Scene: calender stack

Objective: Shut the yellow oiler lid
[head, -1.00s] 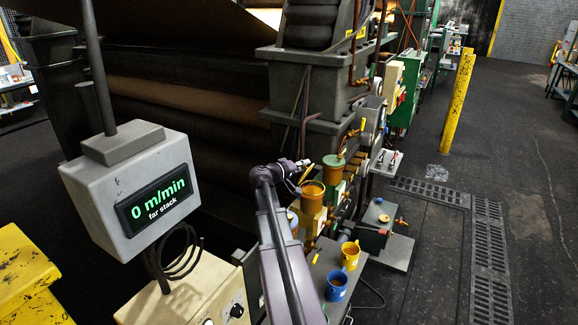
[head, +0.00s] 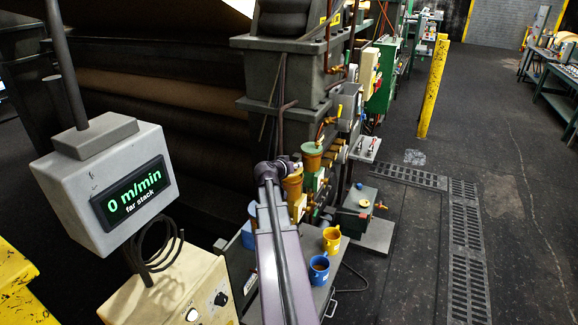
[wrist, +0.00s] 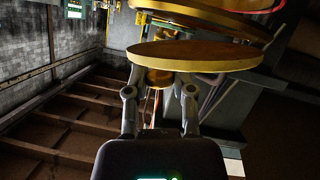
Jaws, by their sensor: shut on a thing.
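The yellow oiler (head: 293,187) stands on the machine's side, partly hidden behind my arm in the head view. My gripper (wrist: 162,76) has both fingers at the near edge of a round yellow lid (wrist: 195,57) in the wrist view and is shut on it. A second yellow round edge (wrist: 205,15) lies just above the lid in that picture, with a narrow gap between. I cannot tell the lid's exact angle. In the head view, the fingertips and most of the lid are hidden or too small to make out.
A green-lidded oiler (head: 312,152) stands just behind the yellow one. A yellow mug (head: 331,239) and a blue mug (head: 318,269) stand on the bench in front. A grey display box (head: 105,185) is at left. The floor at right is clear around a yellow post (head: 432,90).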

